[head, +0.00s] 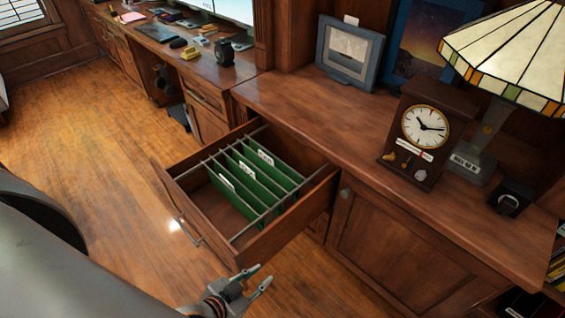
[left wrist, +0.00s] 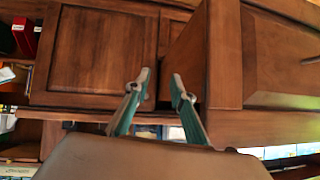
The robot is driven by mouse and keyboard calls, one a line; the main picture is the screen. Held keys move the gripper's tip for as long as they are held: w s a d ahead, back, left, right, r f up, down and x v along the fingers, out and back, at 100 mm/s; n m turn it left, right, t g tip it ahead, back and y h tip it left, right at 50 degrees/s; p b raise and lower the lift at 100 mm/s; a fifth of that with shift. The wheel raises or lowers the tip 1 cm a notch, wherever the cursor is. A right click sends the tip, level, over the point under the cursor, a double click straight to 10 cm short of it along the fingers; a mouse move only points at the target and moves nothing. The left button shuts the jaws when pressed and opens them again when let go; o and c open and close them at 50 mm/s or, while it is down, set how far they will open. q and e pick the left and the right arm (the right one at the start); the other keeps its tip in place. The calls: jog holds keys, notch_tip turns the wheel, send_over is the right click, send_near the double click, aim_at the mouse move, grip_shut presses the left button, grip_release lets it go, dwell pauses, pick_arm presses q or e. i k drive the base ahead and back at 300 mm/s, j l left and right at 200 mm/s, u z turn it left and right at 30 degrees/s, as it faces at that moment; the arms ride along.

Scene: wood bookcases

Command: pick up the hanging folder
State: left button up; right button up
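Several green hanging folders (head: 238,190) with white tabs hang from metal rails inside an open wooden drawer (head: 285,222). My left gripper (head: 263,275) is outside the drawer, beyond its near right corner, apart from the folders. Its two fingers are spread with nothing between them. In the left wrist view, the open left gripper (left wrist: 161,78) faces wooden cabinet fronts, and no folder shows there. My right gripper is not in view.
The desk top (head: 300,103) extends above the drawer. It holds a clock (head: 425,128), a stained-glass lamp (head: 515,55) and a picture frame (head: 350,52). A cabinet door (head: 385,255) stands right of the drawer. The wooden floor (head: 90,125) on the left is clear.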

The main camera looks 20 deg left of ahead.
aim_at(267, 191)
jog(key=k+j+u, duration=0.2)
jog(key=k+j, duration=0.65)
jog(key=j, duration=0.35)
jog(key=k+j, duration=0.1)
jog(key=j, duration=0.25)
jog(key=k+u, duration=0.05)
